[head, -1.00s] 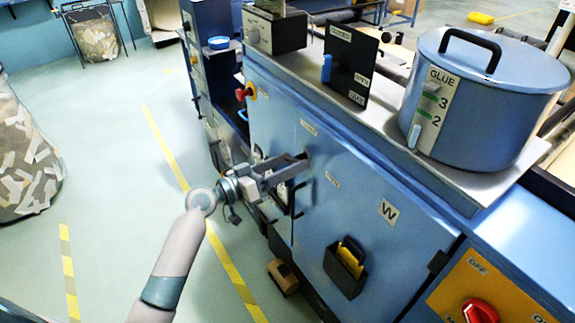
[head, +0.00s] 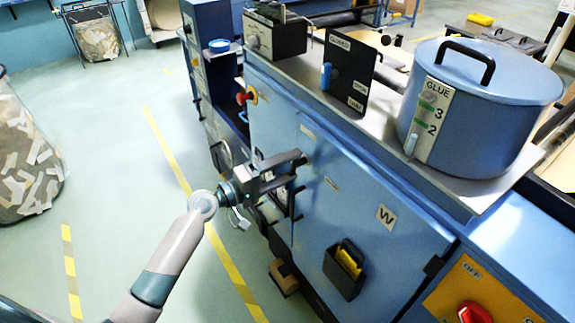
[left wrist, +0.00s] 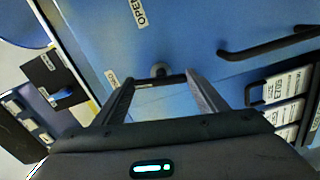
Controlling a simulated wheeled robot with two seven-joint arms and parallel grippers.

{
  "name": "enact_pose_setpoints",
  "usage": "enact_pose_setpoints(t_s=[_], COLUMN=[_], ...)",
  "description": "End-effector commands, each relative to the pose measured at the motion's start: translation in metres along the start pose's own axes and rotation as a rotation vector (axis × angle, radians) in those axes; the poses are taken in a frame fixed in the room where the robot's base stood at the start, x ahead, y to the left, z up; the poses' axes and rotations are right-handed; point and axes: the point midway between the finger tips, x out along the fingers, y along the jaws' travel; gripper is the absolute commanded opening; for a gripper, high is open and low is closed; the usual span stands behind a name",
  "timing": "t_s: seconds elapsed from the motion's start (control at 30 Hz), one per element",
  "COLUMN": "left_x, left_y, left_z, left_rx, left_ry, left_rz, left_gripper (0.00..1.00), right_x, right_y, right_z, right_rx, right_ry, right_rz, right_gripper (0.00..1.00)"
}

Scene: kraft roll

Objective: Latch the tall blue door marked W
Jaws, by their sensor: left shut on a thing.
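The tall blue door (head: 345,210) carries a W label (head: 387,216) and looks about flush with the cabinet front. My left gripper (head: 299,160) is at the door's upper left edge. In the left wrist view the two fingers (left wrist: 160,82) stand apart with a dark latch handle (left wrist: 172,78) across their tips, and they are shut on it. A round pivot (left wrist: 160,69) shows just beyond the tips. An OPEN label (left wrist: 138,12) and a partly hidden label (left wrist: 112,79) sit near the latch. In the head view the fingers hide most of the latch. My right gripper is out of view.
A black holder with yellow contents (head: 345,268) hangs on the door. A glue pot (head: 480,105) and a black upright panel (head: 349,72) stand on the cabinet top. A red-dial panel (head: 475,312) is at lower right. Floor at left is open, with a scrap bin (head: 25,160).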

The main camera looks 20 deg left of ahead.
Motion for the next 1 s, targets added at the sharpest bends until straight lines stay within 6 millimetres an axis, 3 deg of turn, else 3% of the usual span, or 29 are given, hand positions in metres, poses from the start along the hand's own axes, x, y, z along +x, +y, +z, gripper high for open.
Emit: enact_pose_setpoints(t_s=[0.33,0.87,0.9,0.97,1.0], left_x=[-0.0002,-0.0001,-0.0001,-0.0001,-0.0001], left_y=[0.0000,-0.0005,-0.0004,-0.0004,-0.0004], left_z=[-0.0012,-0.0011,-0.0011,-0.0011,-0.0010], left_rx=[-0.180,-0.213,-0.213,-0.212,-0.212], left_ry=[0.002,0.001,0.001,0.001,0.001], left_rz=[-0.001,0.000,0.000,0.000,0.000], left_gripper=[0.43,0.43,0.73,0.84,0.84], right_x=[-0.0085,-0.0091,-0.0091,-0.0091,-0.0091], right_y=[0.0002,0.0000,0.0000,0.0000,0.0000], right_z=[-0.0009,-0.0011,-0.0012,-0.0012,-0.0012], right_rx=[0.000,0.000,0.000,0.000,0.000], right_ry=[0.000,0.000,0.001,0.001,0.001], right_rz=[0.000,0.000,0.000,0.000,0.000], right_gripper=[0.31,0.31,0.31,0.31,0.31])
